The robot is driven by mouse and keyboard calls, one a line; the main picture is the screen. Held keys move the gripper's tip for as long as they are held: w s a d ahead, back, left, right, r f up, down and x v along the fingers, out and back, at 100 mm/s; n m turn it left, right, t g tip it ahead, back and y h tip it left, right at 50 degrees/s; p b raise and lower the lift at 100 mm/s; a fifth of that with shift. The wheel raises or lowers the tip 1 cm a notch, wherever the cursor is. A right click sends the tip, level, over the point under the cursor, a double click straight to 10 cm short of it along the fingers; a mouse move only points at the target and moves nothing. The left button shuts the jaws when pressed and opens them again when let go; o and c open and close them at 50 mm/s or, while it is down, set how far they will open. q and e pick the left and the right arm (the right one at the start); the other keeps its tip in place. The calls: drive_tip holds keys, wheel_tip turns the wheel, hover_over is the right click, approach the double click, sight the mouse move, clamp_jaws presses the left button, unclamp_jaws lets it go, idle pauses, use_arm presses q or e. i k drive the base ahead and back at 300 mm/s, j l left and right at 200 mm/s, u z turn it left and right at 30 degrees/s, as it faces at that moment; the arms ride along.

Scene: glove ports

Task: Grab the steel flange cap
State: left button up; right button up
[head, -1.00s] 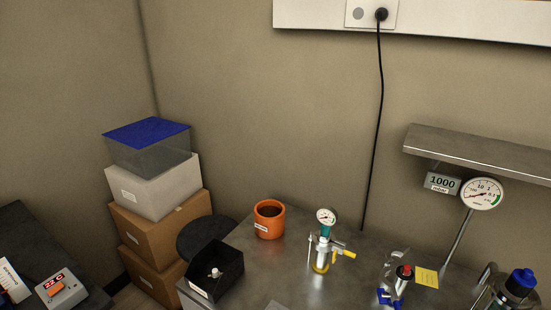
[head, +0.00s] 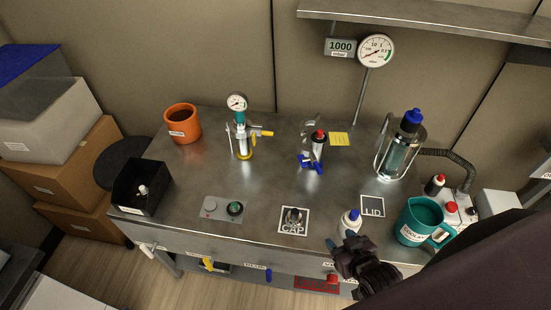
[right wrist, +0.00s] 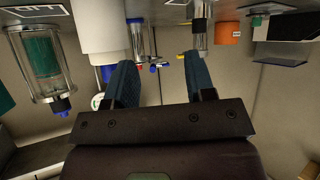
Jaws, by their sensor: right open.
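My left gripper is out of view.
A white bottle (head: 349,223) stands close by the right gripper. A teal jug (head: 420,221) and a glass vessel (head: 399,150) are to the right. A control box (head: 223,209) lies left of the cap. The table between the cap and the gauge pump (head: 242,140) is clear.

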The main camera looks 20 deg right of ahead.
sight(294, 219)
drive_tip(key=z, duration=0.8)
